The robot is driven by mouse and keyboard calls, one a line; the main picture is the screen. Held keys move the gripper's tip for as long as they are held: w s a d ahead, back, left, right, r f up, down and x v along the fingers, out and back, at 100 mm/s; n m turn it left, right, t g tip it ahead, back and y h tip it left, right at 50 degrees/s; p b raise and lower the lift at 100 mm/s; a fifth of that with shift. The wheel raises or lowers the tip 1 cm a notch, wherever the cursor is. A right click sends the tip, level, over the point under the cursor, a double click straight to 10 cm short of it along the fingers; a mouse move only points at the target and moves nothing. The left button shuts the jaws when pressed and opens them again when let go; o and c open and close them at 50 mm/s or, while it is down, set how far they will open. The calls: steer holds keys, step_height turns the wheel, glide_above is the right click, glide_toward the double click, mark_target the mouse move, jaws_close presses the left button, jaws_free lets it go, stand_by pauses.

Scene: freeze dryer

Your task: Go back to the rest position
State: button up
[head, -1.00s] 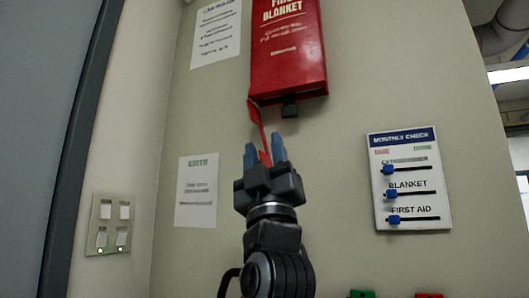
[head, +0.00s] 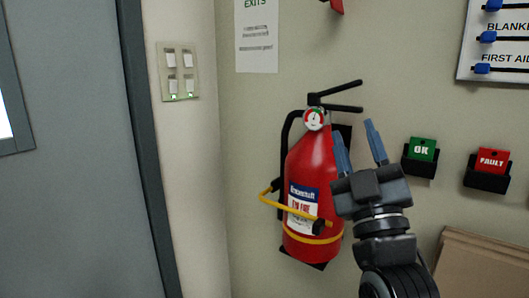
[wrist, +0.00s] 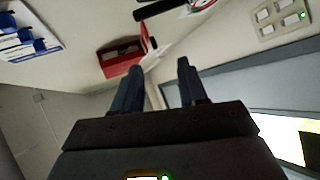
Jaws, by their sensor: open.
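My gripper (head: 358,147) is open and empty in the head view, its two blue-grey fingers spread and pointing up. It appears in front of the right side of a red fire extinguisher (head: 310,170) on the wall; I cannot tell how far apart they are. In the wrist view my gripper's fingers (wrist: 158,85) point away with nothing between them. A red case (wrist: 120,60) on the wall shows beyond them.
A green OK tag (head: 422,149) and a red FAULT tag (head: 492,161) sit in black holders on the wall. A switch panel (head: 178,72) is at the left, beside a grey door (head: 70,180). A cardboard box (head: 480,268) stands lower right.

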steer(key=s+d+f+m+g+h+p, duration=0.1)
steer(key=s+d+f+m+g+p, duration=0.15)
steer(key=s+f, duration=0.75)
steer(key=s+d+f+m+g+p, duration=0.1)
steer(key=s+d+f+g, duration=0.25)
steer(key=s+f, duration=0.55)
steer(key=s+d+f+m+g+h+p, duration=0.1)
steer(key=s+m+g+p, duration=0.3)
steer(key=s, duration=2)
steer(key=shift+s+d+m+g+h, duration=0.3)
steer(key=shift+s+m+g+h, duration=0.1)
steer(key=shift+m+g, duration=0.35)
steer(key=shift+f, duration=0.15)
